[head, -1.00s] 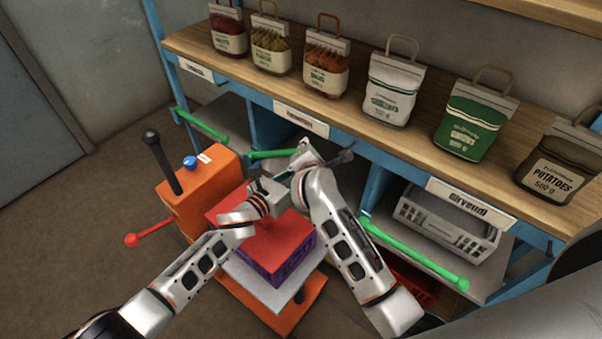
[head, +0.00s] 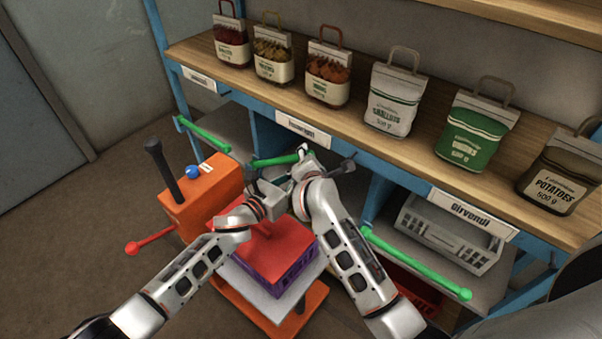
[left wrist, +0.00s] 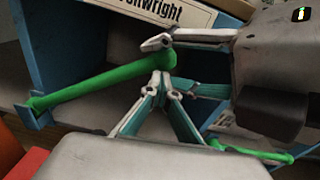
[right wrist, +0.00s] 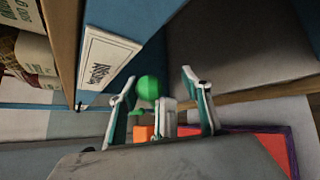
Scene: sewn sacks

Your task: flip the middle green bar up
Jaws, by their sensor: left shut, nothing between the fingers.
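The middle green bar (head: 276,160) is at the shelf front under the middle label, its right end a round knob. In the left wrist view the bar (left wrist: 100,82) slopes up from its bracket to the knob. My left gripper (left wrist: 163,78) is shut and empty, its tips just under the knob; whether they touch cannot be told. My right gripper (right wrist: 158,80) is open, its fingers on either side of the knob (right wrist: 150,88), with the left gripper's tips also between them. In the head view the arms partly hide both grippers.
Other green bars stand at the left (head: 203,134) and right (head: 415,263). An orange cart (head: 205,195) with a red-topped purple crate (head: 290,262) stands under my arms. Paper sacks (head: 395,97) line the wooden shelf (head: 350,118). A grey crate (head: 445,235) sits lower right.

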